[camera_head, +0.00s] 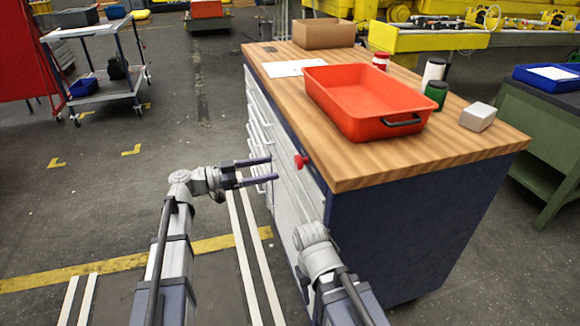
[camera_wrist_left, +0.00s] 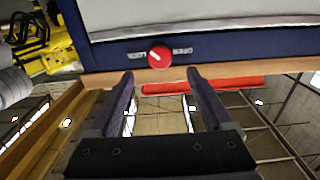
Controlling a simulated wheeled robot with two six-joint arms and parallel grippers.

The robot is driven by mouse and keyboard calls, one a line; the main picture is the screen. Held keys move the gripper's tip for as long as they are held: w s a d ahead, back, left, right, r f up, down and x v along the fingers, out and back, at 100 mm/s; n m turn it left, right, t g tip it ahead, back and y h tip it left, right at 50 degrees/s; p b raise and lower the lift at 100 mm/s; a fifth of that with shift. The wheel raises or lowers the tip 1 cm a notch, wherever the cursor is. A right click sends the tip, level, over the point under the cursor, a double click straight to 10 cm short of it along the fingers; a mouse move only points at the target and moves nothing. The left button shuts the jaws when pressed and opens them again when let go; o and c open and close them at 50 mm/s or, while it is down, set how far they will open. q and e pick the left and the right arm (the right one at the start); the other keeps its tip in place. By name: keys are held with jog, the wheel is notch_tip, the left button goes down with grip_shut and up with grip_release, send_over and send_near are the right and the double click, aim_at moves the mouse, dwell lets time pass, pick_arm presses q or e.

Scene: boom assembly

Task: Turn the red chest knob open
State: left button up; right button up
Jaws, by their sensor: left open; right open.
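The red chest knob (camera_head: 301,161) sits high on the drawer front of the dark blue chest (camera_head: 400,225), just under the wooden top. In the left wrist view, which is upside down, the knob (camera_wrist_left: 160,56) lies between two white labels on a blue strip. A small pale mark shows on its face, but I cannot tell its setting for sure. My left gripper (camera_head: 273,168) is open and empty, a short way left of the knob. In the wrist view its fingertips (camera_wrist_left: 160,76) point at the knob, one on either side. My right gripper is out of view.
On the wooden top (camera_head: 440,168) stand a red tray (camera_head: 340,115), a cardboard box (camera_head: 322,34), several small containers and a pale block (camera_head: 478,117). Drawer handles (camera_head: 262,140) stick out from the chest front. The floor to the left is clear up to a cart (camera_head: 104,90).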

aim_at(296, 164)
pick_arm(q)
jog(key=x, duration=0.7)
jog(key=shift+d, duration=0.2)
grip_shut()
dwell(0.5)
